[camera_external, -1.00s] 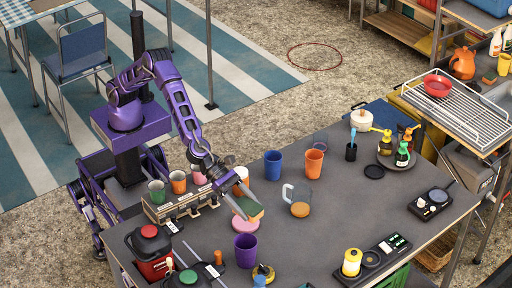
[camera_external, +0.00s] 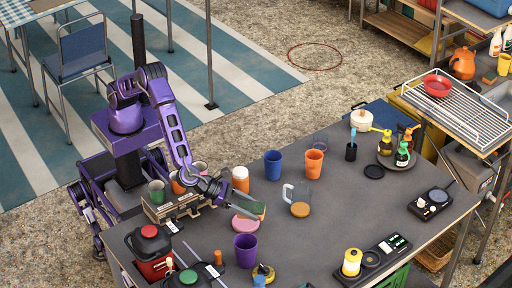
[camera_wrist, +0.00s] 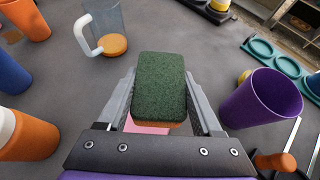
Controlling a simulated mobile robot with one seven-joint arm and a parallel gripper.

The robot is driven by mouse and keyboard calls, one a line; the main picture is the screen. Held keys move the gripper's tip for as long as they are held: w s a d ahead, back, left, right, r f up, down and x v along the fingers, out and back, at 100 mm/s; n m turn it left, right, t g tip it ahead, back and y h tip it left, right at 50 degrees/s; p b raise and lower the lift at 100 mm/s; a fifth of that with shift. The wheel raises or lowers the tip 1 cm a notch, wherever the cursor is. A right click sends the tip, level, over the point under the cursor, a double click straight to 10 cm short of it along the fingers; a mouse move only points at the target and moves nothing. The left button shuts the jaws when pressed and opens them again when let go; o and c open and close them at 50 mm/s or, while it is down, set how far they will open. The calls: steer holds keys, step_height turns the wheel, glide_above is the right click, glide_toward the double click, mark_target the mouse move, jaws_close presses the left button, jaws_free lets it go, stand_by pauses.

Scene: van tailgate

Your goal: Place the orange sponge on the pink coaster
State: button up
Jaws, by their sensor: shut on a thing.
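The orange sponge (camera_wrist: 160,85) has a dark green top and an orange underside. My gripper (camera_wrist: 160,98) is shut on it, one finger on each side. The sponge also shows in the external view (camera_external: 252,209), at the end of my gripper. The pink coaster (camera_external: 244,224) lies on the table just below the sponge in the picture. In the wrist view a pink strip of the coaster (camera_wrist: 146,128) shows between the fingers, partly hidden by the sponge. I cannot tell whether the sponge touches the coaster.
A purple cup (camera_external: 245,248) stands close to the coaster, to the right of my gripper in the wrist view. An orange jar with a white lid (camera_external: 240,179), a blue cup (camera_external: 273,165) and a clear mug (camera_external: 296,194) stand nearby. A wooden rack (camera_external: 175,206) is left.

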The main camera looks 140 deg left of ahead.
mark_target(251, 226)
steer(key=shift+f, duration=2.6)
steer(key=shift+f+b, duration=0.25)
steer(key=shift+b, duration=0.2)
steer(key=o, duration=1.3)
steer(key=shift+r, duration=0.1)
steer(key=shift+s+d+r+p, duration=0.1)
steer(key=shift+d+r+p, duration=0.1)
steer(key=shift+r+p, duration=0.1)
steer(key=v, duration=1.1)
steer(key=shift+s+d, duration=0.15)
steer(key=shift+s, duration=0.05)
